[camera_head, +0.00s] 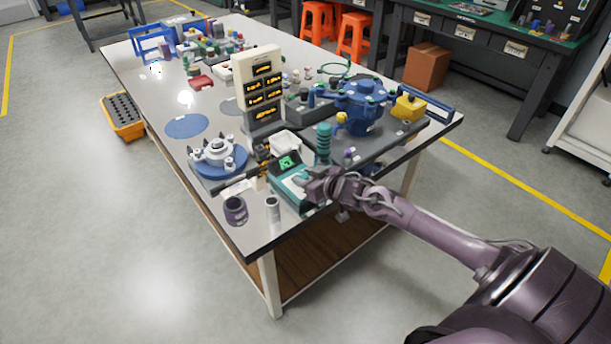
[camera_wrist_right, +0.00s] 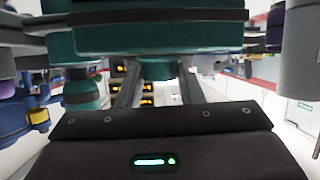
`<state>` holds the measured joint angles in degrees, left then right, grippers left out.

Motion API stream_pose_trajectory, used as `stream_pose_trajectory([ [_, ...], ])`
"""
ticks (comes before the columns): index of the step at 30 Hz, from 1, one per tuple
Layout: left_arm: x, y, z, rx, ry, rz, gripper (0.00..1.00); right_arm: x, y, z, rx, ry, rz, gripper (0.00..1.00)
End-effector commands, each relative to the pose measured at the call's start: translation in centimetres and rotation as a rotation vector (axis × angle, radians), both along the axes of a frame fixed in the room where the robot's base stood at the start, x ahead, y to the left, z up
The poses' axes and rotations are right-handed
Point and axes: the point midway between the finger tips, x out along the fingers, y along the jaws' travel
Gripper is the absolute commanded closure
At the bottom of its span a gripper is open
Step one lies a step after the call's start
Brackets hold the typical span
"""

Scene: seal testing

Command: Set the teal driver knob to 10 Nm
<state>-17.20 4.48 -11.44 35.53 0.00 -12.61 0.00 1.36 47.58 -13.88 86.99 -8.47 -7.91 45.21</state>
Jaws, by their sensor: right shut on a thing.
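A teal driver unit (camera_head: 290,192) with a small green-lit screen (camera_head: 288,162) sits near the table's front corner. The wrist view looks upside down. There the teal unit (camera_wrist_right: 150,37) fills the top, and a short teal knob (camera_wrist_right: 156,70) sticks out from it between my right gripper's two fingers (camera_wrist_right: 156,88). The gripper is shut on this knob. The knob's setting marks are not readable, and in the head view the gripper mostly hides it. My left gripper is not in view.
A ribbed teal cylinder (camera_head: 323,143) stands just behind the gripper. A blue valve body (camera_head: 362,105) is farther right. A white flanged part (camera_head: 217,152) and a beige display tower (camera_head: 258,85) are behind.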

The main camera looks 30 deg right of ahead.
Motion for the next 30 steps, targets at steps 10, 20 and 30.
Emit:
stream_pose_trajectory([
  [10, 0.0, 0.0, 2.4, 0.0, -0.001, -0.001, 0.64, 0.0, 0.6, 0.2, 0.008, 0.002, -0.235, 0.89],
  [20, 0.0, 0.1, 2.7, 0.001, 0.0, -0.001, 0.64, 0.1, 0.9, -0.1, 0.006, 0.003, -0.482, 0.89],
  [30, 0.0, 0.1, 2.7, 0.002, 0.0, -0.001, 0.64, 0.2, 1.0, 0.0, 0.0, 0.001, -0.627, 0.89],
])
